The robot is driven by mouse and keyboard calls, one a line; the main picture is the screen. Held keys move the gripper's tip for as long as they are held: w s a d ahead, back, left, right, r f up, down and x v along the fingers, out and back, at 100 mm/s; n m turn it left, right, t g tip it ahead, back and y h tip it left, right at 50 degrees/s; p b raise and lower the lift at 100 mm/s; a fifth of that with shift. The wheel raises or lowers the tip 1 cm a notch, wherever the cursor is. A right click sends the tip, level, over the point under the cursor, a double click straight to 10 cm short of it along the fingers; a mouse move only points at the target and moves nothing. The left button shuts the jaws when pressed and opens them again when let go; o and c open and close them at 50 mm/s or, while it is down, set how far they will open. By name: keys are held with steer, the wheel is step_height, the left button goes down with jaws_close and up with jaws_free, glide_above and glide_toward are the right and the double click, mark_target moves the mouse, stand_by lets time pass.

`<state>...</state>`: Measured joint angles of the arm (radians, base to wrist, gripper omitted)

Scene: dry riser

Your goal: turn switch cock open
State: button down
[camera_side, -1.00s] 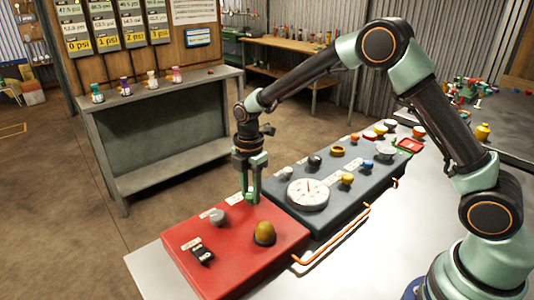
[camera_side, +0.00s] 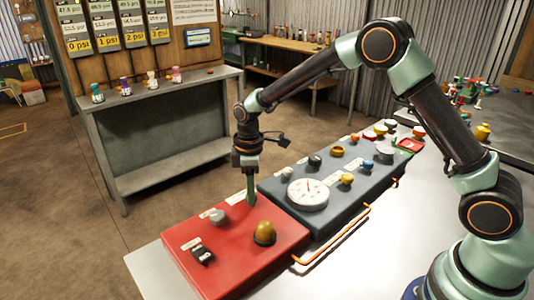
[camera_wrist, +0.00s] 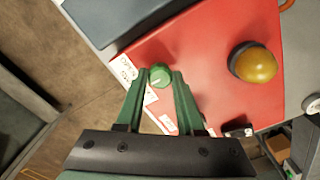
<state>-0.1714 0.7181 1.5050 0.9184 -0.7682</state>
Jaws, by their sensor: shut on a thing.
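A round green knob (camera_wrist: 160,77) stands on the red panel (camera_wrist: 205,40), beside white labels too small to read. I take it to be the switch cock. My gripper (camera_wrist: 160,74) is shut on it, with one green finger on each side. In the side view my gripper (camera_side: 251,199) points straight down at the far end of the red panel (camera_side: 215,270). Its fingers show there as one narrow strip, seen edge-on, and they hide the knob.
An amber dome (camera_side: 264,233), a grey knob (camera_side: 217,216) and a black switch (camera_side: 202,254) stand on the red panel near my gripper. A blue-grey panel (camera_side: 327,219) with a white dial (camera_side: 308,194) and several knobs adjoins it. An orange pipe (camera_side: 335,235) runs along the front.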

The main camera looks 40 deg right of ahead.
steer(key=m, duration=0.4)
steer(key=shift+m, duration=0.3)
steer(key=m, duration=0.4)
steer(key=shift+r+m, duration=0.1)
steer(key=shift+m, duration=0.2)
steer(key=c, duration=0.5)
jaws_free()
step_height(320, 180, up, 12)
stand_by(0.4)
